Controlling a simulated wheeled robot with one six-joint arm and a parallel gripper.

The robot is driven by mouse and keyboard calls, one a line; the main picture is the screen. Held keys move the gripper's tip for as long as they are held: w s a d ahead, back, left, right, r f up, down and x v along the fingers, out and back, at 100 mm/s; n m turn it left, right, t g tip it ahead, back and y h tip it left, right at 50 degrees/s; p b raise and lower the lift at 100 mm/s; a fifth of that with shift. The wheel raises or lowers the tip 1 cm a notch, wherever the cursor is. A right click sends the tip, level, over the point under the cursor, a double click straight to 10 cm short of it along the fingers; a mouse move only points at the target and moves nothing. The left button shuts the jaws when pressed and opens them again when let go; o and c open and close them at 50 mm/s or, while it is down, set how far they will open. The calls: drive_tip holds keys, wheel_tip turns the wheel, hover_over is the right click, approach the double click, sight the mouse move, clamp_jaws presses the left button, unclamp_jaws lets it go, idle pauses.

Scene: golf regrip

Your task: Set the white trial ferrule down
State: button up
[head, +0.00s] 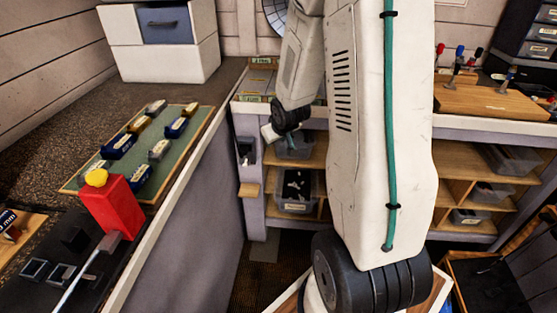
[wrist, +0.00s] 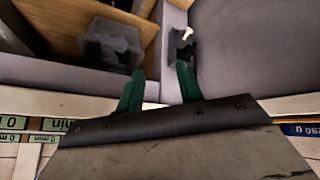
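My gripper (wrist: 159,88) shows two green fingers spread apart in the wrist view, with nothing seen between them. In the head view my wrist is small, beyond my large white arm link, in front of the far bench, and the fingers are hard to make out there. A small white piece (wrist: 187,34) shows at a dark holder (wrist: 182,48) ahead of the right finger in the wrist view. I cannot tell whether it is the white trial ferrule. No other white ferrule can be made out. The dark holder on the panel also shows in the head view (head: 246,151).
A green board (head: 158,140) with labelled blue, grey and yellow blocks lies on the left bench. A red bottle (head: 112,205) with a yellow cap stands nearer. Shelves with clear bins (head: 297,190) sit under the far bench. A wooden rack (head: 490,99) stands at right.

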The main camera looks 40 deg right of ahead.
drive_tip(key=s+a+r+g+y, duration=0.1)
drive_tip(key=s+a+r, duration=0.5)
drive_tip(key=a+r, duration=0.2)
drive_tip(key=s+a+r+g, duration=0.2)
drive_tip(key=s+a+r, duration=0.3)
drive_tip(key=a+r, duration=0.2)
drive_tip(key=s+a+r+n+g+y, duration=0.1)
drive_tip(key=s+a+r, duration=0.2)
drive_tip(key=s, duration=0.5)
drive_tip(key=s+a+r+g+y, duration=0.1)
drive_tip(key=s+a+r, duration=0.1)
drive_tip(key=s+a, duration=0.4)
drive_tip(key=shift+s+r+n, duration=0.4)
drive_tip(key=shift+s, duration=0.8)
